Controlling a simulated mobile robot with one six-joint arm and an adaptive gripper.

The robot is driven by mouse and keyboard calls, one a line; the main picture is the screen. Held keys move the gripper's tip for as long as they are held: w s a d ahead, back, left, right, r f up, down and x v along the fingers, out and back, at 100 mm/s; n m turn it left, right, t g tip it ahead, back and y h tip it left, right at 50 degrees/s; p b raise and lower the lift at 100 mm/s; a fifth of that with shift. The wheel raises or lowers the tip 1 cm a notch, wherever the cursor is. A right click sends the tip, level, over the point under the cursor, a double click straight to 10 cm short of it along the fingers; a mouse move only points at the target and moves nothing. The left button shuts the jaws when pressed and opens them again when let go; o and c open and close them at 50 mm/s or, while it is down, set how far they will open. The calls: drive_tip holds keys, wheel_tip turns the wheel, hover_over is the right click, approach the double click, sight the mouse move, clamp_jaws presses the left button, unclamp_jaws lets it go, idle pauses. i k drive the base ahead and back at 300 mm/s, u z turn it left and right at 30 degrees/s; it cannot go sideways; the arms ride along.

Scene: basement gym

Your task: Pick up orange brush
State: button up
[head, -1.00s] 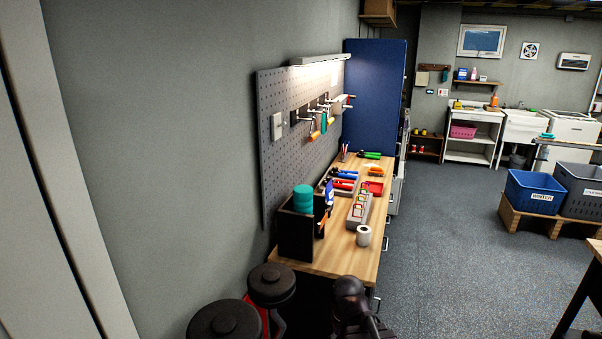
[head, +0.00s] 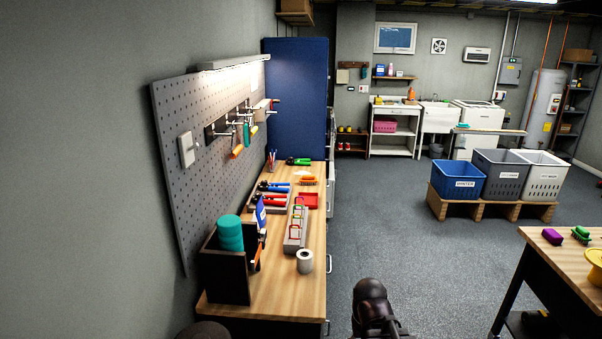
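A small orange item (head: 308,180), possibly the orange brush, lies on the wooden workbench (head: 285,287) along the left wall, towards its far end. It is too small to tell its exact shape. It sits beyond a red tray (head: 308,200) and near green-handled tools (head: 299,161). A dark rounded part of my arm shows at the bottom middle, but my gripper's fingers are not in view.
A black holder (head: 226,275) with a teal cylinder and a white roll (head: 304,261) stand at the bench's near end. A pegboard (head: 180,205) hangs above. Open floor lies right of the bench. A table with a purple item (head: 552,237) stands at right.

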sight(305, 178)
drive_tip(key=z, duration=0.5)
drive_tip(key=i, duration=0.7)
drive_tip(key=z, duration=0.5)
drive_tip(key=i, duration=1.65)
drive_tip(key=u, duration=0.35)
drive_tip(key=i, duration=0.7)
drive_tip(key=u, duration=1.15)
drive_tip(key=i, duration=0.75)
drive_tip(key=u, duration=0.4)
